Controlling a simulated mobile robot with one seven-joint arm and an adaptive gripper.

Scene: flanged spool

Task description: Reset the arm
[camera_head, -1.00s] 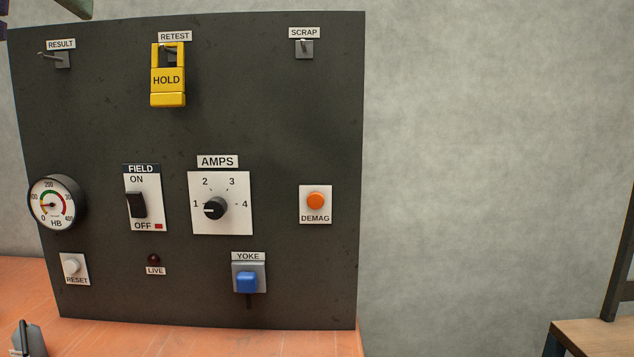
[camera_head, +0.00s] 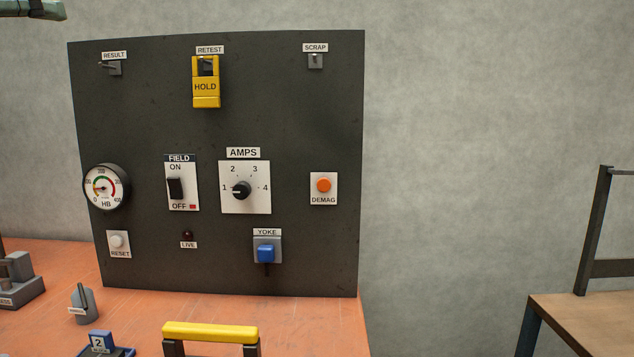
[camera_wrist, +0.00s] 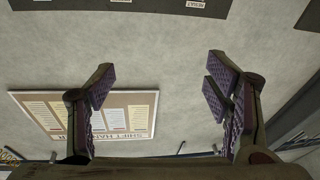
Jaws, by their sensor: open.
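Nothing touches the fingers. In the head view the gripper's fingers do not show; a green-grey piece at the top left corner may be part of my arm. The dark control panel (camera_head: 290,120) stands upright on the orange bench, well apart from the gripper.
The panel carries a yellow HOLD tag (camera_head: 206,88) on the RETEST hook, an AMPS knob (camera_head: 241,190) and a blue YOKE control (camera_head: 266,253). A yellow handle (camera_head: 210,332) and small fixtures stand on the orange bench (camera_head: 310,315). A wooden table (camera_head: 580,320) is at right.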

